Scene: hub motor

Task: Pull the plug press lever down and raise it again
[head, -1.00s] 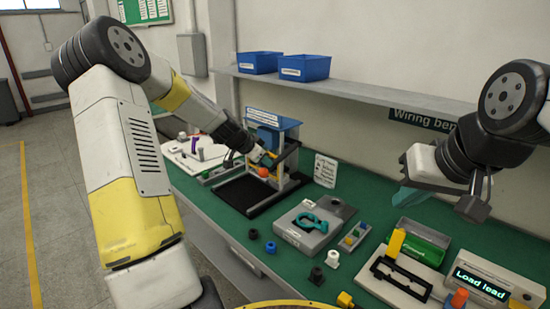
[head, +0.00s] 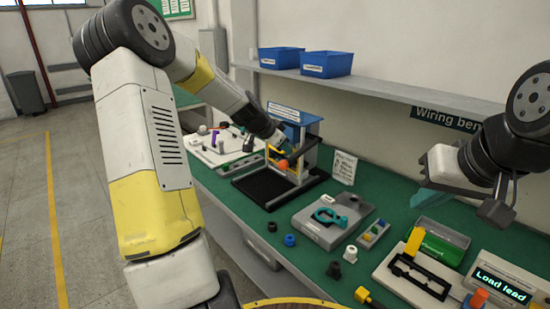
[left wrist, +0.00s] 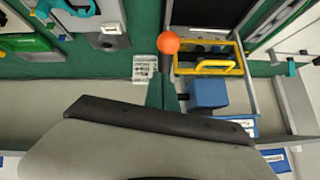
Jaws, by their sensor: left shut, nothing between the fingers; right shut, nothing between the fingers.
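The plug press (head: 312,158) is a frame with a blue top on the green bench. Its lever carries an orange ball knob (head: 283,164), low at the press's front. The knob also shows in the left wrist view (left wrist: 168,40), beside a yellow frame (left wrist: 207,67). My left gripper (head: 278,139) is shut and empty, just above the knob. In the left wrist view its teal fingers (left wrist: 161,92) are below the knob in the picture; I cannot tell whether they touch it. My right gripper (head: 431,199) is shut and empty, above the bench at the right.
A black mat (head: 262,188) lies in front of the press. A grey fixture with a teal part (head: 325,216), several loose plugs and a green bin (head: 441,243) stand to its right. A sign (head: 344,168) stands beside the press. A shelf with blue bins (head: 326,64) runs above.

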